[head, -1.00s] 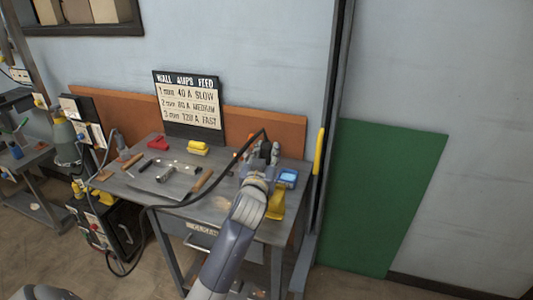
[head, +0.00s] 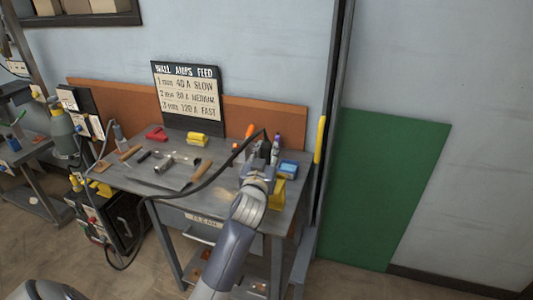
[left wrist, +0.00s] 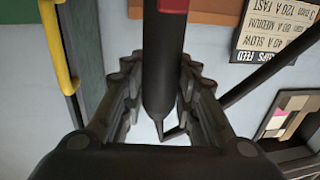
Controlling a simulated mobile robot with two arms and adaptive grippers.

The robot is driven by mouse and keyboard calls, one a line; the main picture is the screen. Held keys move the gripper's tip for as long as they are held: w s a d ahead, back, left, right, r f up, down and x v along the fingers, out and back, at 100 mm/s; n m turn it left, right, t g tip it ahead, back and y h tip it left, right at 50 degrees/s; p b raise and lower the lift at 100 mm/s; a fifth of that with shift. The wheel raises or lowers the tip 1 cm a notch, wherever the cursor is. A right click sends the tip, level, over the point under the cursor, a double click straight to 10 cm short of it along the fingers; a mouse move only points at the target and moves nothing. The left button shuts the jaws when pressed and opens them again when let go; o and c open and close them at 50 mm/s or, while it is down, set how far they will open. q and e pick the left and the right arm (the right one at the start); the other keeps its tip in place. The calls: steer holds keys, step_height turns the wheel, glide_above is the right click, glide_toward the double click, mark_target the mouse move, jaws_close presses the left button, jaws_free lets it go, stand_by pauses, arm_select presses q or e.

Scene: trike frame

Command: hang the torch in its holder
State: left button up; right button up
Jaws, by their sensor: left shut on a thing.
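My left gripper (head: 259,155) is above the right part of the grey workbench and is shut on the torch. In the left wrist view the torch (left wrist: 165,70) is a dark handle with a red part, between the two fingers (left wrist: 160,110). Its tapered end points down in that picture, and a black cable runs off to the right. In the head view the black cable (head: 205,182) loops from the gripper across the bench front towards the floor. A yellow part (head: 279,193) stands at the right front of the bench, partly behind my arm; I cannot tell whether it is the holder.
A sign (head: 190,95) stands at the back. A dark post with a yellow handle (head: 320,139) is close on the right.

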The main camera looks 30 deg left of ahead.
arm_select(q)
steer(key=shift+f, duration=0.3)
